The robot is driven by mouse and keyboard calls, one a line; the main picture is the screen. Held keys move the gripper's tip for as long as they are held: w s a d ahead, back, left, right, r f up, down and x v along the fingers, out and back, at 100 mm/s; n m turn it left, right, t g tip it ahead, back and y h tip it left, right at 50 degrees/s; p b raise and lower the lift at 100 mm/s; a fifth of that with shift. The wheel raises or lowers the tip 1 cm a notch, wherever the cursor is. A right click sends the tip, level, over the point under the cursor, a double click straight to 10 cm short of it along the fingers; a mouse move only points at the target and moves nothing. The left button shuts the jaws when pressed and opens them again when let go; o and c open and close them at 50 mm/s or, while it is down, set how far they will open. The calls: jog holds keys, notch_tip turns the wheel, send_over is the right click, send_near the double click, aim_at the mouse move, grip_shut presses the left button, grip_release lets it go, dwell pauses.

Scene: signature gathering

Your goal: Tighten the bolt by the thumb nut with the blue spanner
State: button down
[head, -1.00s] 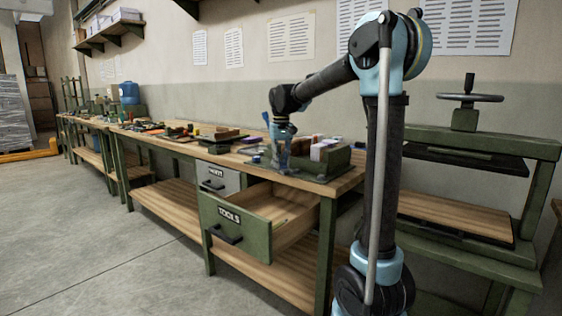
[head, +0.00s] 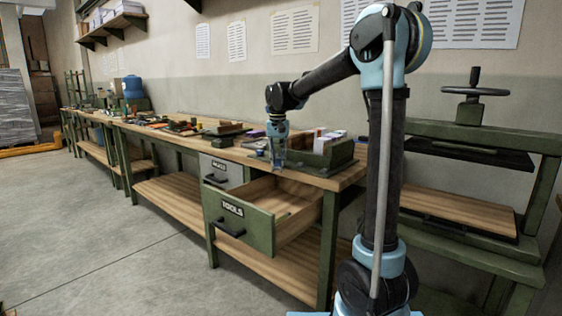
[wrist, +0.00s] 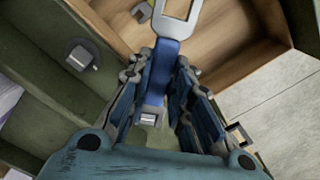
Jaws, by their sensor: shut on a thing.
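My gripper (wrist: 160,72) is shut on the blue spanner (wrist: 162,62). The spanner's grey head (wrist: 177,18) sticks out beyond the fingertips, over the open drawer in the wrist view. In the head view my gripper (head: 278,158) hangs at the bench's front edge, above the drawer, beside the green fixture (head: 330,158). A dark round fitting with a pale square end (wrist: 79,56) stands on a green surface at left in the wrist view, apart from the spanner. I cannot tell whether it is the bolt or the thumb nut. A small square metal end (wrist: 150,117) shows between the fingers.
The drawer marked TOOLS (head: 236,222) stands open below my gripper. A closed grey drawer (head: 219,168) is beside it. Several tools and boxes lie along the workbench (head: 325,181). A green press (head: 475,232) stands at right. The floor at left is clear.

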jog(key=shift+w+a+m, duration=0.25)
jog(key=shift+a+m, duration=0.5)
jog(key=shift+m, duration=0.6)
jog(key=shift+w+a+m, duration=0.25)
jog(key=shift+a+m, duration=0.5)
jog(key=shift+m, duration=0.6)
jog(key=shift+r, duration=0.1)
jog(key=shift+r, duration=2.2)
